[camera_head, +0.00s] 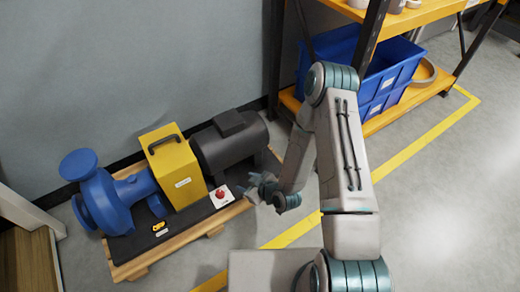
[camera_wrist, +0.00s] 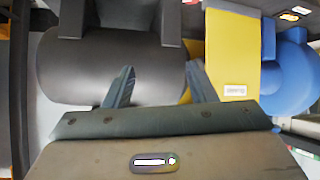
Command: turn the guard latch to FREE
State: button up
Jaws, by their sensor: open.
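The yellow guard (camera_head: 172,168) with a black handle stands between the blue pump and the dark motor. It also shows in the wrist view (camera_wrist: 230,55), right of my fingers. A small yellow-orange part (camera_head: 158,226), possibly the guard latch, sits on the dark base in front of the pump; its setting is too small to read. A similar part shows at the wrist view's top right (camera_wrist: 288,16). My gripper (camera_head: 256,187) is open and empty, right of the red knob. In the wrist view its fingers (camera_wrist: 159,72) spread in front of the motor, apart from the latch.
The blue pump (camera_head: 110,200) and dark motor (camera_head: 230,140) share a wooden pallet (camera_head: 205,231). A red knob (camera_head: 220,194) on a white plate stands near my gripper. An orange shelf (camera_head: 405,112) with a blue bin (camera_head: 385,80) is behind my arm. The right floor is clear.

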jog(key=w+d+r+h+p, duration=0.1)
jog(key=d+r+p, duration=0.1)
jog(key=r, duration=0.4)
jog(key=w+d+r+g+h+p, duration=0.1)
jog(key=w+d+r+p, duration=0.1)
jog(key=r, duration=0.3)
jog(key=shift+w+d+r+p, duration=0.25)
jog(key=shift+r+p, duration=0.1)
jog(key=shift+p, duration=0.25)
